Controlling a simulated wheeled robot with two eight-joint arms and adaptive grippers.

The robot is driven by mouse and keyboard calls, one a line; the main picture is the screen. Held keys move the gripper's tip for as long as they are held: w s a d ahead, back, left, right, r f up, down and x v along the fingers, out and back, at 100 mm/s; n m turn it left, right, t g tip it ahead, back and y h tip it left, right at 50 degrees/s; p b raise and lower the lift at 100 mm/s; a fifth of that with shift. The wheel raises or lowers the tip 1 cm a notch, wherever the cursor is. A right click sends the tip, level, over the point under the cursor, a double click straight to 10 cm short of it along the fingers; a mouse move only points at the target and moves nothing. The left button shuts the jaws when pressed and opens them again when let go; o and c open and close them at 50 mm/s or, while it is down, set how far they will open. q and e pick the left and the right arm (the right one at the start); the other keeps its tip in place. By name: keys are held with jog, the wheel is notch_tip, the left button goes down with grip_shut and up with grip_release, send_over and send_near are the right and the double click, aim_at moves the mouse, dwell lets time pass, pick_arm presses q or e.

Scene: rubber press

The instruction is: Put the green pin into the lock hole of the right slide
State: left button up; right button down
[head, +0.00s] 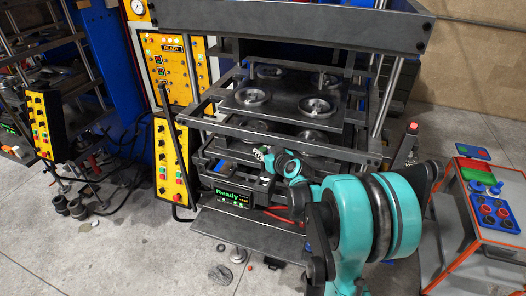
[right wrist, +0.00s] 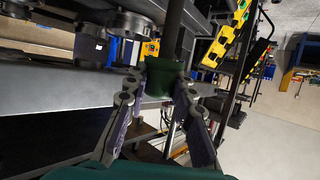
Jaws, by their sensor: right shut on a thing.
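My right gripper (head: 265,158) is at the front of the press, at the end of my teal arm. It is shut on the green pin (right wrist: 165,76), whose green part shows between the fingertips in the right wrist view. A dark rod (right wrist: 176,32) runs up from the green part; I cannot tell whether it belongs to the pin or stands behind it. In the head view the pin is too small to make out clearly. A grey metal bar of the press (right wrist: 75,95) lies just beyond the fingers. I cannot pick out the lock hole or the right slide with certainty. My left gripper is not in view.
The press holds dark plates with several round moulds (head: 252,97). A yellow button panel (head: 170,160) stands to its left, and a "Ready" display (head: 232,197) sits below the gripper. An orange-edged cart (head: 490,215) with blue and red parts stands at right.

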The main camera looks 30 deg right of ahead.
jog(key=shift+s+f+b, duration=0.3)
jog(key=shift+f+b, duration=0.15)
jog(key=shift+f, duration=0.2)
jog(key=shift+w+f+b, duration=0.15)
jog(key=shift+f+b, duration=0.45)
jog(key=shift+f, duration=0.35)
jog(key=shift+f+b, duration=0.4)
jog(key=shift+f, duration=0.2)
jog(key=shift+f+b, duration=2.65)
jog(key=shift+f, duration=0.15)
jog(key=shift+f+b, duration=1.05)
jog(key=shift+f, duration=0.05)
jog(key=c, duration=1.2)
grip_release()
